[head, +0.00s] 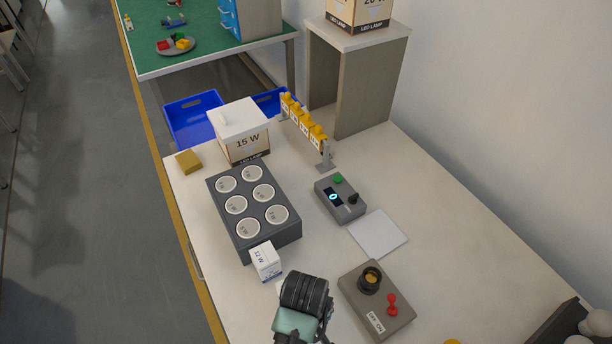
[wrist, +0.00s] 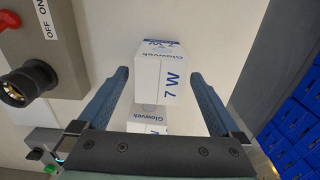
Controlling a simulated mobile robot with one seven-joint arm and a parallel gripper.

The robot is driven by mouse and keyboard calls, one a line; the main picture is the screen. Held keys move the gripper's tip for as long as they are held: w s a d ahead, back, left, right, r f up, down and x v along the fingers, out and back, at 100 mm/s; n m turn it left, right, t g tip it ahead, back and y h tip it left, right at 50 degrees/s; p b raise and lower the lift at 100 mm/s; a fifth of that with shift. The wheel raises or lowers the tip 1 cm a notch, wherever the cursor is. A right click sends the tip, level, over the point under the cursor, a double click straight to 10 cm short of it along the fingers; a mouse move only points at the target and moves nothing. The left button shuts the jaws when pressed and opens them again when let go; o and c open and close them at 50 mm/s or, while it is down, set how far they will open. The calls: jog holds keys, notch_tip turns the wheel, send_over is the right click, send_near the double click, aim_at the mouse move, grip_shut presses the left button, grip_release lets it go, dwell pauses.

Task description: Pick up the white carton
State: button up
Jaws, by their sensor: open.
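A white carton marked 7 W (wrist: 160,75) appears between my gripper's fingertips in the wrist view, with a small gap on each side. I cannot tell how far below the tips it is. My gripper (wrist: 159,80) is open and empty. In the head view my gripper (head: 300,318) is at the bottom centre, seen from above, and its wrist hides most or all of that carton. Another white carton (head: 266,260), whose mark looks like 12 W, stands at the front corner of the dark grey tray. A second carton (wrist: 150,110) shows partly behind my gripper's body in the wrist view.
The dark grey tray (head: 289,235) holds several round white lids. A grey box with a red lever (head: 391,304) stands right of my gripper. A smaller grey device (head: 325,212), a pale pad (head: 378,235) and a 15 W box (head: 246,149) are farther back.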

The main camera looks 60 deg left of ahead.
notch_tip(320, 180, down, 5)
jog(key=shift+d, duration=0.15)
jog(key=c, duration=1.4)
jog(key=shift+r, duration=0.15)
